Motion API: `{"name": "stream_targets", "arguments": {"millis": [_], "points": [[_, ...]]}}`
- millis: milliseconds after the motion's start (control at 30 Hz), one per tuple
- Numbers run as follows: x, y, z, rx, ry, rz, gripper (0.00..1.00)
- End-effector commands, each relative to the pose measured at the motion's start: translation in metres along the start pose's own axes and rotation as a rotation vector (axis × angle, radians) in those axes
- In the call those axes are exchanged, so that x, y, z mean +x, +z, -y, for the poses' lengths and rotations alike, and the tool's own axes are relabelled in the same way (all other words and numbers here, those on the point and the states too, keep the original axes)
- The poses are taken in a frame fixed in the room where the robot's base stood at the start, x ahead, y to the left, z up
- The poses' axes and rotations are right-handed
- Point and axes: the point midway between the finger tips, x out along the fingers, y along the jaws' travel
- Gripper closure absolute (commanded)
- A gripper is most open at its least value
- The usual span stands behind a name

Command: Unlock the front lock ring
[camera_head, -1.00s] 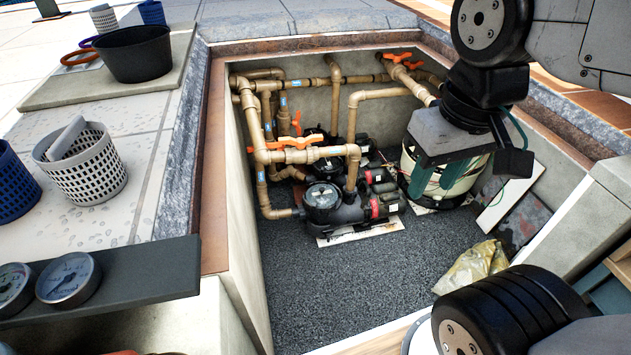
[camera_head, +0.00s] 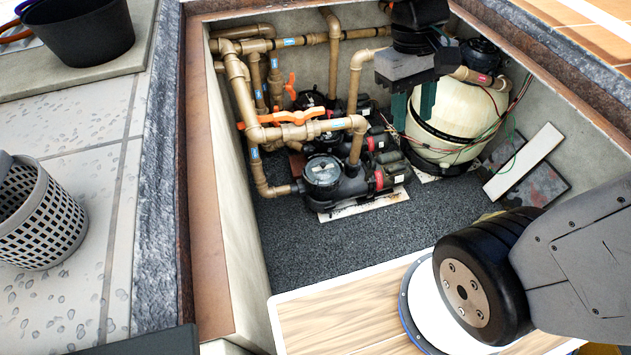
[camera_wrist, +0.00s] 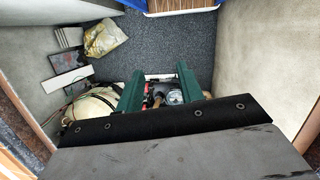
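The front pump (camera_head: 350,185) stands on the pit floor with a clear round lid and dark lock ring (camera_head: 323,172) on its strainer pot. The lid and ring also show in the wrist view (camera_wrist: 174,97), between the fingers and nearer the right one. My gripper (camera_head: 413,104) is open and empty, its two green fingers pointing down. It is above and to the right of the front pump in the head view, apart from the ring. In the wrist view my gripper (camera_wrist: 160,88) frames part of the pump. I cannot tell the ring's lock position.
Tan pipes with an orange-handled valve (camera_head: 297,117) rise close behind the front ring. A cream filter tank (camera_head: 445,115) with loose wires stands at right. A second pump (camera_head: 312,98) is behind. A crumpled bag (camera_wrist: 104,36) lies on the open gravel floor (camera_head: 300,235).

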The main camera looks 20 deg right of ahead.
Motion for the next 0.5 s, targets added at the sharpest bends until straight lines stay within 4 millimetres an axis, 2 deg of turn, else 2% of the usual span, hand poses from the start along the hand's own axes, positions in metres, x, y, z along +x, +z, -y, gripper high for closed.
{"name": "stream_targets", "arguments": {"millis": [33,267,367,500], "points": [[0.009,-0.018,-0.004,-0.028,0.024,0.037,0.63],[0.05,-0.103,-0.022,-0.194,0.151,0.128,0.63],[0.076,-0.142,-0.029,-0.287,0.206,0.156,0.63],[0.121,-0.198,-0.036,-0.44,0.281,0.187,0.63]]}}
